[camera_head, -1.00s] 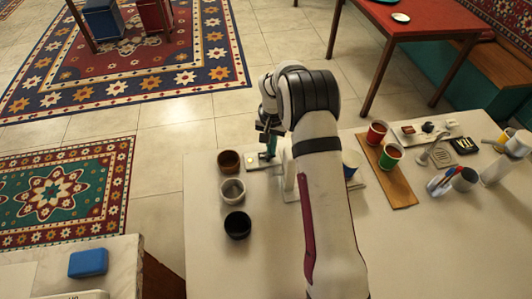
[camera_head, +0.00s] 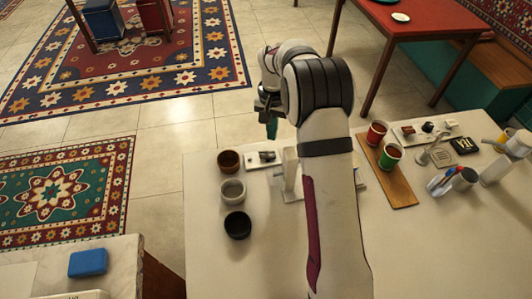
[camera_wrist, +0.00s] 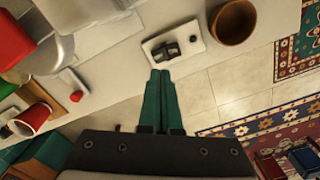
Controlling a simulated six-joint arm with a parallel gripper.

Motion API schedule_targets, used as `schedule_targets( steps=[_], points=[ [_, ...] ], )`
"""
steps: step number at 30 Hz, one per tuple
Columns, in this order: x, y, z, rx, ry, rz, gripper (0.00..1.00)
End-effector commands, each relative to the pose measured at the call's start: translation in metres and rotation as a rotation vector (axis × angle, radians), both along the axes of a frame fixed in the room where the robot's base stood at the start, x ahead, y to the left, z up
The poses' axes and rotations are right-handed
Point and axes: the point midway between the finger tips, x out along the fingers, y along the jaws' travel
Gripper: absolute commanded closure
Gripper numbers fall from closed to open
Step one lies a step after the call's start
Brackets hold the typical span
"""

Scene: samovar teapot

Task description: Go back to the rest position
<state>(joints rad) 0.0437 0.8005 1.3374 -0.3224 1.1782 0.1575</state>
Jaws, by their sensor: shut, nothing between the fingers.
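My gripper (camera_wrist: 161,76) shows in the wrist view as two green fingers pressed together, with nothing between them. In the head view my gripper (camera_head: 271,128) hangs at the far edge of the white table (camera_head: 440,245), above its surface and partly hidden by my arm. A small white plate (camera_wrist: 150,48) with a dark metal piece (camera_wrist: 167,50) on it lies just beyond the fingertips in the wrist view, apart from them. The metal piece also shows in the head view (camera_head: 267,156).
A brown bowl (camera_head: 229,161), a grey bowl (camera_head: 232,191) and a black bowl (camera_head: 238,225) stand in a column at the left. Right of my arm, a red cup (camera_head: 376,133) and a green cup (camera_head: 390,156) stand on a wooden board (camera_head: 402,195). The front right of the table is clear.

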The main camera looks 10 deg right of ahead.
Motion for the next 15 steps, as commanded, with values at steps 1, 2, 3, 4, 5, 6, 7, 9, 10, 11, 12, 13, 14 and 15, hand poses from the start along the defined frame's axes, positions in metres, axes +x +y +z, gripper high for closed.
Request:
schedule_targets(
  steps=[1,2,3,4,5,6,7,9,10,11,12,13,14,15],
  points=[
    [0.000,0.000,0.000,0.000,0.000,0.000,1.00],
    [0.000,0.000,0.000,0.000,0.000,0.000,1.00],
    [0.000,0.000,0.000,0.000,0.000,0.000,1.00],
    [0.000,0.000,0.000,0.000,0.000,0.000,1.00],
    [0.000,0.000,0.000,0.000,0.000,0.000,1.00],
    [0.000,0.000,0.000,0.000,0.000,0.000,1.00],
    [0.000,0.000,0.000,0.000,0.000,0.000,1.00],
    [0.000,0.000,0.000,0.000,0.000,0.000,1.00],
    [-0.001,0.000,0.002,0.001,-0.001,0.000,1.00],
    [-0.004,0.001,0.007,0.003,-0.002,0.001,1.00],
    [-0.013,0.003,0.020,0.006,-0.004,0.002,1.00],
    [-0.023,0.005,0.034,0.012,-0.006,0.003,1.00],
    [-0.038,0.008,0.050,0.019,-0.004,0.004,1.00],
    [-0.063,0.013,0.073,0.032,-0.005,0.006,1.00]
  ],
)
